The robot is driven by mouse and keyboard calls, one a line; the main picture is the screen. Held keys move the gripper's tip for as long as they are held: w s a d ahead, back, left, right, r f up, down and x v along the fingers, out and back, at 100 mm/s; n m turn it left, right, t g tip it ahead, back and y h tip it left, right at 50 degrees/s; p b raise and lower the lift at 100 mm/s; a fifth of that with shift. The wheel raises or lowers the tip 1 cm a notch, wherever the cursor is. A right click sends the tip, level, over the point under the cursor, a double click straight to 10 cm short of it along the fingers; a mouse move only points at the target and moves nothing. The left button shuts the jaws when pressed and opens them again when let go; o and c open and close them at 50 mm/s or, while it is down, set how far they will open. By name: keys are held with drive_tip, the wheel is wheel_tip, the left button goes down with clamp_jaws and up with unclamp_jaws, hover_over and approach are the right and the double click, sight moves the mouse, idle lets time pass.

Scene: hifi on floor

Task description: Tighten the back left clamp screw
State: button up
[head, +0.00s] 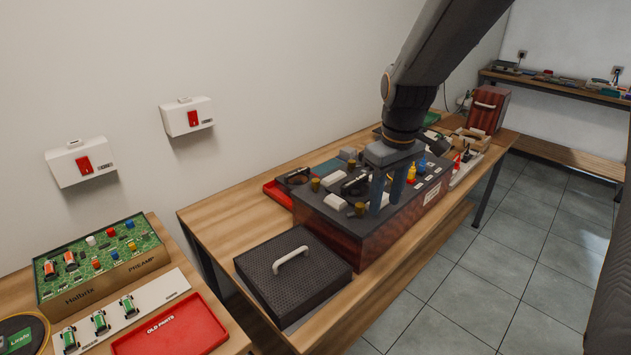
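The hi-fi unit (345,237) stands on the middle bench, with a dark top and reddish wooden sides. Several small brass-coloured round screws stand on its top. One screw (315,184) is at the left, one (351,164) is further back, and one (360,208) is near the front edge. I cannot tell for sure which is the back left clamp screw. My gripper (387,204) points down over the unit's top, right of the front screw. Its two fingers are apart with nothing visible between them. The fingers hide part of the top behind them.
Yellow (411,174) and blue (422,164) parts stand right of my gripper. A red tray (278,194) is behind the unit. The left bench holds a green preamp board (100,247) and a red "old parts" tray (172,330).

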drive_tip(key=w+a+n+b, duration=0.2)
drive_tip(key=w+a+n, duration=0.45)
drive_tip(key=w, duration=0.55)
drive_tip(key=n+g+b, duration=0.1)
drive_tip(key=n+b, duration=0.2)
drive_tip(key=n, duration=0.4)
hover_over(316, 180)
drive_tip(key=shift+a+r, duration=0.1)
drive_tip(key=shift+f+p, duration=1.3)
drive_tip(key=shift+f, duration=2.45)
clamp_jaws()
